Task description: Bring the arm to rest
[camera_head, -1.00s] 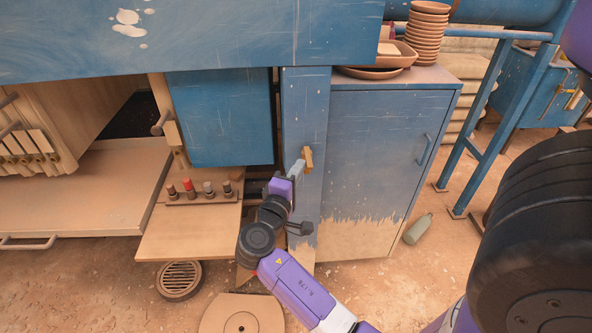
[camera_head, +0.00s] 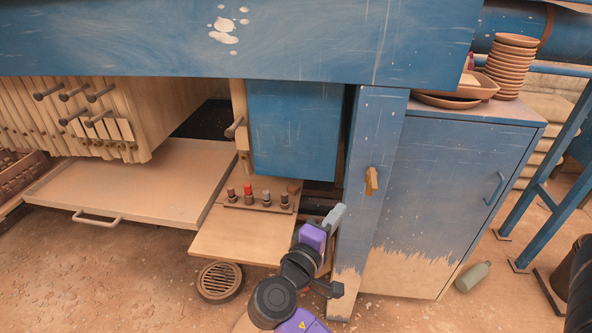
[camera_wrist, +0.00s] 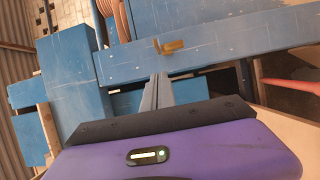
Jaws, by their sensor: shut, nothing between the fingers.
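My gripper (camera_head: 335,216) is shut and empty, its grey fingers pressed together in front of the blue post (camera_head: 366,150). In the wrist view the fingers (camera_wrist: 158,90) point toward that post, with nothing between them. A small yellow-brown latch (camera_head: 371,181) sits on the post, above and right of my fingertips, apart from them. It also shows in the wrist view (camera_wrist: 170,46), beyond the fingers. My arm is bent and reaches up from the bottom of the head view.
A wooden shelf (camera_head: 240,236) with several small knobs is left of my gripper. A pale tray (camera_head: 130,190) extends farther left. A blue cabinet (camera_head: 450,190) stands right, with stacked bowls (camera_head: 511,62) on top. A bottle (camera_head: 472,277) and round drain (camera_head: 220,281) are on the floor.

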